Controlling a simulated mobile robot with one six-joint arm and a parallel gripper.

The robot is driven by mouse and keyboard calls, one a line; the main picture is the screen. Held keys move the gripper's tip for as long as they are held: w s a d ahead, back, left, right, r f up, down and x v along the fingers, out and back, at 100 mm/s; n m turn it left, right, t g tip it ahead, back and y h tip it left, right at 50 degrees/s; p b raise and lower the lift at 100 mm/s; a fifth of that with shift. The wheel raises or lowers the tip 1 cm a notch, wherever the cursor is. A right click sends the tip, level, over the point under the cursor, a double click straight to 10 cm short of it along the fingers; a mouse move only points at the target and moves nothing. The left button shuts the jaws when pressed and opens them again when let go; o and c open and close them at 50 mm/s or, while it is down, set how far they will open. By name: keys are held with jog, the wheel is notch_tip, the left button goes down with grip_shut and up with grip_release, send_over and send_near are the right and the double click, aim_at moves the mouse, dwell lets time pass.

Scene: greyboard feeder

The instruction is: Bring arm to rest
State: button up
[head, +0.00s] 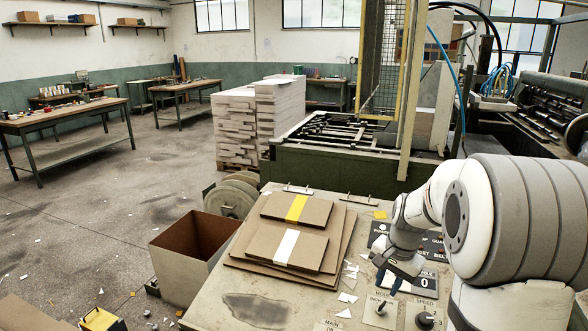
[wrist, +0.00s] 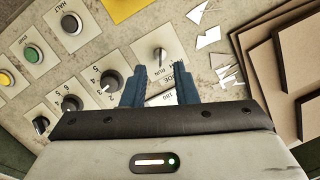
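My gripper (head: 387,283) hangs low over the control panel (head: 262,309) at the right of the head view, its blue fingers pointing down. In the wrist view my gripper (wrist: 160,70) shows two blue fingers apart with nothing held between them. A black numbered dial (wrist: 110,81) is just left of the fingers. My white arm covers the right of the head view.
Stacked brown boards (head: 290,245) lie on the panel top, left of my gripper, with paper scraps between. An open cardboard box (head: 187,262) stands left of the panel. The feeder machine (head: 325,150) and a stack of grey boards (head: 258,118) stand behind.

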jog(key=s+a+r+n, duration=0.1)
jog(key=s+a+n, duration=0.2)
jog(key=s, duration=0.4)
jog(key=s+a+r+n+t, duration=0.1)
jog(key=s+a+r+n, duration=0.1)
jog(key=s, duration=0.5)
jog(key=s+a+r+n, duration=0.2)
jog(key=s+a+n, duration=0.2)
jog(key=s, duration=0.3)
jog(key=shift+s+a+r+h, duration=0.25)
jog(key=shift+a+h, duration=0.15)
jog(key=shift+a, duration=0.15)
jog(key=shift+d, duration=0.1)
